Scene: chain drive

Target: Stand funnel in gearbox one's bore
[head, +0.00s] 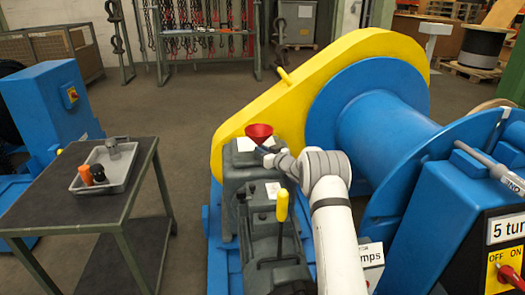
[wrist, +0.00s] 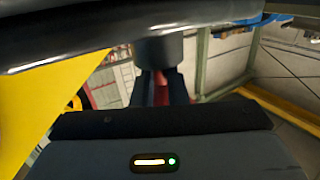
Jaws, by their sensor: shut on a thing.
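The red funnel (head: 259,131) is at the top of the dark grey gearbox (head: 233,178), wide mouth up and roughly upright. My gripper (head: 266,150) is at the funnel's lower part, just above the gearbox top, and shut on it. The funnel's spout and the bore are hidden, so I cannot tell whether the spout is in the bore. In the wrist view, a strip of red (wrist: 160,88) shows between the dark fingers.
A yellow guard (head: 320,75) and a blue drum (head: 385,110) stand behind and right of the gearbox. A yellow-handled lever (head: 282,205) rises in front. A cart at left carries a grey tray (head: 122,170) with small bottles. A control box stands at lower right.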

